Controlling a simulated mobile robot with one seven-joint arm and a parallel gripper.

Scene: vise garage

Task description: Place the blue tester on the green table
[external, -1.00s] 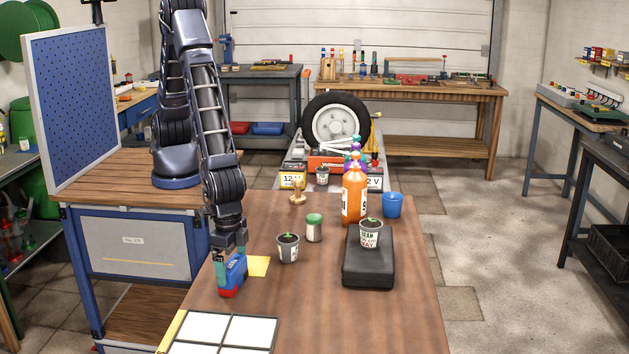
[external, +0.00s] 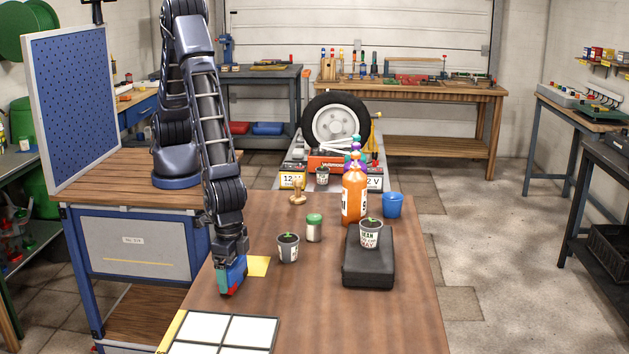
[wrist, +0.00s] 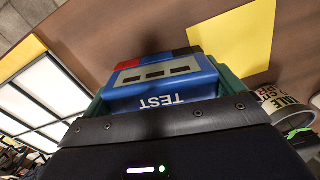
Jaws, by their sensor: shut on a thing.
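The blue tester (wrist: 160,97), with a red part and "TEST" on its side, is on the brown wooden table (external: 320,325) near its left edge. My gripper (external: 231,276) is lowered over it from above. Its green fingers are on both sides of the tester in the wrist view, and it is shut on the tester. In the external view the fingers hide most of the tester (external: 226,291); I cannot tell whether it touches the table. A bench with a green frame (external: 12,318) is partly visible at the far left; no other green table shows clearly.
A yellow sheet (external: 258,266) lies beside the tester. A white-paned panel (external: 222,332) lies in front. The table's front right is clear.

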